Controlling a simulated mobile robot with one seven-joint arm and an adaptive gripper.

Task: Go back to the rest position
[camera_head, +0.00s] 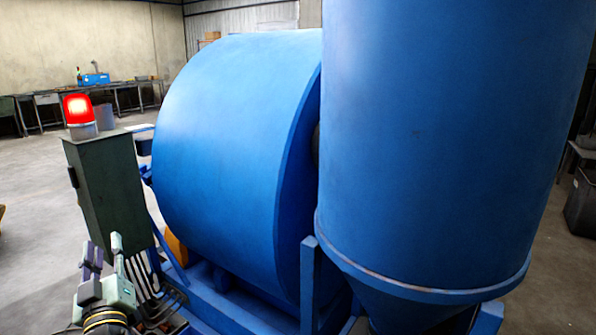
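My gripper (102,246) is at the lower left, pointing up and away from the camera. Its two fingers, one purplish and one pale green, stand apart with nothing visible between them. It appears in front of the lower part of a dark green control cabinet (108,185). I cannot tell how far it is from the cabinet. A lit red lamp (78,109) sits on top of the cabinet. The big blue drum (235,150) of the blaster fills the middle. The cabinet's front face is not visible clearly.
A tall blue cylinder (440,130) with a cone below stands at the right, close by. A blue base frame (235,308) and several grey cables (160,300) lie near my gripper. Open concrete floor (35,200) is at the left. A workbench (125,90) stands far back.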

